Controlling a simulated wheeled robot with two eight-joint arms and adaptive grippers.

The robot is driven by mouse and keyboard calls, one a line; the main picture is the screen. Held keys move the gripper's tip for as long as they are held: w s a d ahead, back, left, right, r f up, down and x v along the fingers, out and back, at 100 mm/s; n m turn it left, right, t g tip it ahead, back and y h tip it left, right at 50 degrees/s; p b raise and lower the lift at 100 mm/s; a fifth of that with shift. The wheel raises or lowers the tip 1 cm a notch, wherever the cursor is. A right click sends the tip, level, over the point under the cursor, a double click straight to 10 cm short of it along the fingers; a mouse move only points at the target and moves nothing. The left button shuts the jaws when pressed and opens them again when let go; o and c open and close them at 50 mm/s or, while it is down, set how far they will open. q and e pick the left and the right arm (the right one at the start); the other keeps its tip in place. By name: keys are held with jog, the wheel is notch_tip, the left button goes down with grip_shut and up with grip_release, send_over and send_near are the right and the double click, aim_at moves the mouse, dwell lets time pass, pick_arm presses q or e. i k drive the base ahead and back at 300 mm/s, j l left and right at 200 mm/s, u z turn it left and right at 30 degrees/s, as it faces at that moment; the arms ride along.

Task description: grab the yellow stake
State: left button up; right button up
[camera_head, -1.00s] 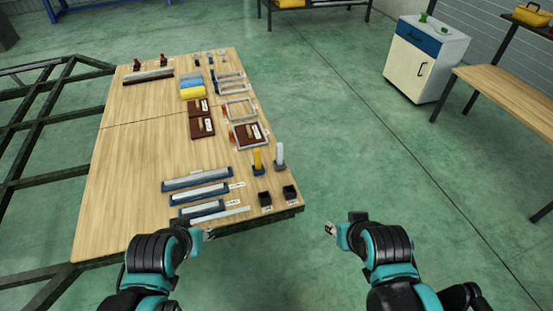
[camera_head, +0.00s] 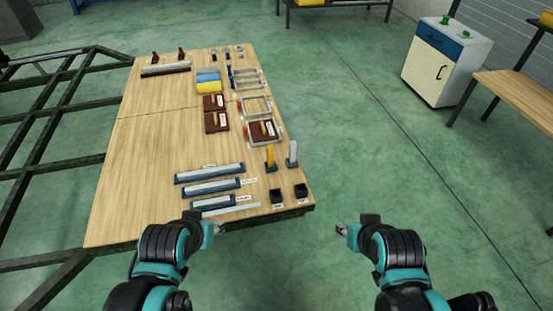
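The yellow stake (camera_head: 270,155) stands upright in a dark blue base near the right edge of the wooden table (camera_head: 140,180). A grey-white stake (camera_head: 293,152) stands upright just to its right. My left gripper (camera_head: 218,228) is at the table's front edge, below and left of the yellow stake and well apart from it. My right gripper (camera_head: 341,229) is over the floor, to the right of the table. It is also apart from the stake. Both grippers are small in view, and their finger openings are hard to make out. I see nothing held in either.
Two small black boxes (camera_head: 275,196) (camera_head: 301,191) stand in front of the stakes. Several grey bars in blue holders, one of them the long bar (camera_head: 210,173), lie to the left. Brown blocks (camera_head: 216,122) and frames (camera_head: 256,106) lie farther back.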

aim_at(270, 147)
jog(key=i+l, duration=0.2)
jog(key=i, duration=0.2)
jog(key=i+l, duration=0.15)
jog(key=i, duration=0.25)
jog(key=i+l, duration=0.2)
jog(key=i, duration=0.25)
